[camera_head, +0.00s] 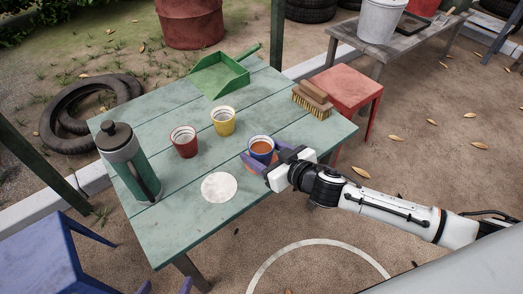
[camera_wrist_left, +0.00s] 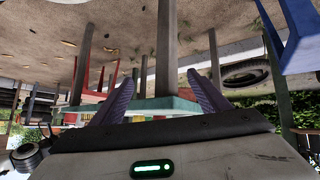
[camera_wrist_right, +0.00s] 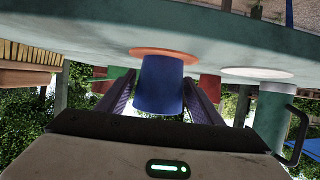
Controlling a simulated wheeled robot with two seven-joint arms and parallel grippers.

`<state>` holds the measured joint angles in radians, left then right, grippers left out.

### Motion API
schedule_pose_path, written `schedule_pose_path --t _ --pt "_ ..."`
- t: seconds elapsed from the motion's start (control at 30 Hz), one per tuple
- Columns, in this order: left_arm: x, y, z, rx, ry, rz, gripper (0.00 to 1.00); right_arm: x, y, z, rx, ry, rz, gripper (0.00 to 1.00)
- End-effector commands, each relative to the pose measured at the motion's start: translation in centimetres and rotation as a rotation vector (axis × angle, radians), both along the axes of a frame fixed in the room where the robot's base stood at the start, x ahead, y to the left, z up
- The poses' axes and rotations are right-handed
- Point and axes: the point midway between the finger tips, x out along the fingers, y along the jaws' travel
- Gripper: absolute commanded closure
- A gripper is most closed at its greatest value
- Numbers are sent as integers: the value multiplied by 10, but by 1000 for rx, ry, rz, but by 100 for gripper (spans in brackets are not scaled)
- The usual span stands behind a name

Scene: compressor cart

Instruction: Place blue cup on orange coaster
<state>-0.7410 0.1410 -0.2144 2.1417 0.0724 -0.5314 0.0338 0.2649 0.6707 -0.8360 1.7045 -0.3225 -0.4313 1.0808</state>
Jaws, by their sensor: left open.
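The blue cup (camera_head: 262,147), with orange-brown contents, is upright near the table's right front side. In the head view the coaster is hidden. My left gripper (camera_head: 166,287) is open and empty at the bottom edge, in front of the table.
On the green table (camera_head: 183,226) are a white disc (camera_head: 219,187), a red cup (camera_head: 184,142), a yellow cup (camera_head: 223,121), a green canister (camera_head: 130,162), a green dustpan (camera_head: 219,77) and a brush (camera_head: 312,99). A red stool (camera_head: 346,88) stands beside it.

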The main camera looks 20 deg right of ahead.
Motion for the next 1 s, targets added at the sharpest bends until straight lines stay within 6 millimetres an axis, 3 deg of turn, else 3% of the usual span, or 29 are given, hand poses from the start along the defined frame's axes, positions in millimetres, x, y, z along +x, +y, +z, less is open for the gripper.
schedule_pose_path --t 0.4,1.0 --pt "-1 0 3 1 3 -1 31 0 -1 7 -2 -2 0 32" --pt "-5 2 5 26 25 -12 31 -91 -33 43 -1 3 -1 32"
